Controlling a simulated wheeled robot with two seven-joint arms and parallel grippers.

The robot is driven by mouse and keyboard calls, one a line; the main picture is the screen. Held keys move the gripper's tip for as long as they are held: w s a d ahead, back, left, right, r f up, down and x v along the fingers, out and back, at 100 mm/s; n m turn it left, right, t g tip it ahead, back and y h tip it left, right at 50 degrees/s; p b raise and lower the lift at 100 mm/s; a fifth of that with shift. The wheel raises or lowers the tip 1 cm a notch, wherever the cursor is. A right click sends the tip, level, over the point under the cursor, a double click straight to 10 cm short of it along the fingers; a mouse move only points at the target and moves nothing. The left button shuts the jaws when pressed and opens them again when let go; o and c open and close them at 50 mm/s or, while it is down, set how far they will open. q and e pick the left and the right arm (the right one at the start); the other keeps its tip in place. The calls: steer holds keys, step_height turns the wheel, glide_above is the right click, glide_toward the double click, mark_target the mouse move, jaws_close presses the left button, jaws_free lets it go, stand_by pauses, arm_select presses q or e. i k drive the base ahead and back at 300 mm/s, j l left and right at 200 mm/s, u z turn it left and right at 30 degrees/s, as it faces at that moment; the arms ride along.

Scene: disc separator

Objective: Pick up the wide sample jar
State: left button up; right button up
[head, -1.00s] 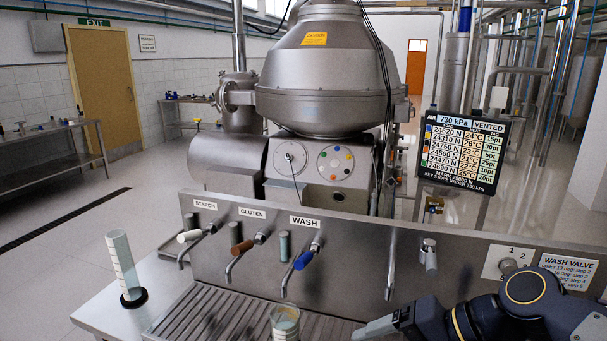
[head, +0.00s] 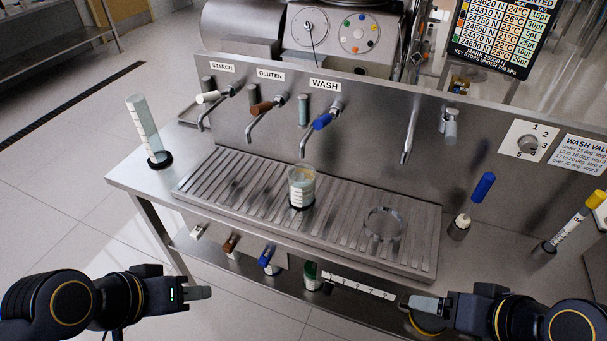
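A clear jar (head: 302,187) with scale marks and pale liquid stands upright on the ribbed drain tray (head: 262,222), below the blue-handled WASH tap (head: 323,121). I cannot tell for sure which is the wide sample jar. My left gripper (head: 198,293) is at lower left, in front of the bench and apart from both. My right gripper (head: 424,303) is at lower right, near the bench front, also apart from both. Both are seen side-on, so their finger gaps are hidden.
A tall graduated cylinder (head: 146,130) stands at the bench's left end. A blue-topped item (head: 482,188) and a yellow-topped tube (head: 575,220) stand at right. Taps overhang the tray's back. Several small handles and a marked white strip (head: 357,287) show along the front.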

mark_target(301, 177)
steer(key=i+j+z, duration=0.2)
steer(key=j, duration=0.4)
steer(key=j+z, duration=0.25)
steer(key=j, duration=0.3)
steer(key=i+j+z, duration=0.2)
steer(key=j, duration=0.45)
steer(key=k+l, duration=0.05)
